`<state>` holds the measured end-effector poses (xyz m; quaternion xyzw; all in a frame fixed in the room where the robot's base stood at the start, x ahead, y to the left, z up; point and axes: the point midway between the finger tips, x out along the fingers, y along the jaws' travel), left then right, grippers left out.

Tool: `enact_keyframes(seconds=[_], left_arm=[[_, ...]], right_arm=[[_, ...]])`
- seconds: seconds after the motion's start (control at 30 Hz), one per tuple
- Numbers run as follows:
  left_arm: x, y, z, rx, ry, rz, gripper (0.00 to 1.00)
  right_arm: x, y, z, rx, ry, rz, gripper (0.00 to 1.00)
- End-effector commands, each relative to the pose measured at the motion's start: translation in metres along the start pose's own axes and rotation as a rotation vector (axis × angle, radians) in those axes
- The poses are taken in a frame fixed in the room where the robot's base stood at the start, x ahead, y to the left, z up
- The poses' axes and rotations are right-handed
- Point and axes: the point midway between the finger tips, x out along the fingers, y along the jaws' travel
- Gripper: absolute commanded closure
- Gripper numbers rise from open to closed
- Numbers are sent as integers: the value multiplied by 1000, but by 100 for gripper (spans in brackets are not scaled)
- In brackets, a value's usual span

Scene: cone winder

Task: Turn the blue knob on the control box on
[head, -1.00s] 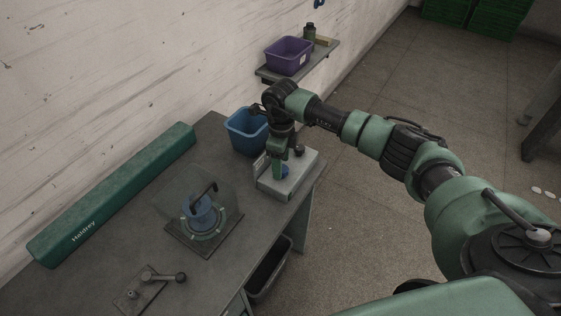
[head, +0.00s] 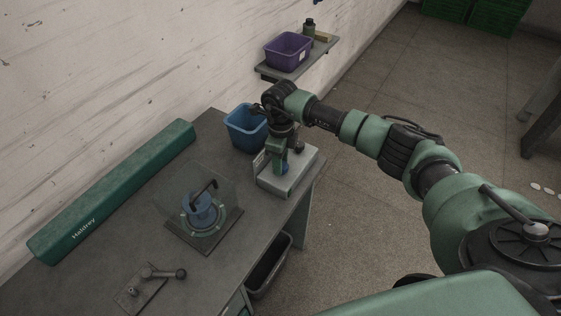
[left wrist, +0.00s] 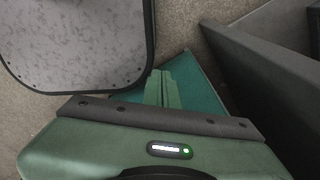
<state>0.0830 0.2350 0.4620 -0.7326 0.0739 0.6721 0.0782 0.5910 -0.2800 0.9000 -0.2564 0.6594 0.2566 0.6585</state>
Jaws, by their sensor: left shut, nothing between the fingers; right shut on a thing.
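The control box (head: 286,183) is a pale grey box at the far right corner of the workbench. Its blue knob (head: 284,169) is on the top face, partly hidden by my right gripper (head: 279,167). The right gripper points down from above and is shut on the knob. Which way the knob points cannot be made out. In the left wrist view my left gripper (left wrist: 162,88) shows two green fingers together, shut and empty, away from the box.
A blue bin (head: 246,130) stands behind the box, close to my right wrist. A clear guard over a blue part on a dark plate (head: 230,228), a lever plate (head: 140,292) and a long green case (head: 112,195) are on the bench. A purple bin (head: 288,52) sits on a wall shelf.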

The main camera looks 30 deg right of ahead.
Motion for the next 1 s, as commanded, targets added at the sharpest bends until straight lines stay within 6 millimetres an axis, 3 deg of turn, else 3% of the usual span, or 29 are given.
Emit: enact_keyframes(seconds=[1.0], left_arm=[[18,0,-3,-1,7,-1,100]], right_arm=[[-2,-4,-1,872,-5,-1,100]])
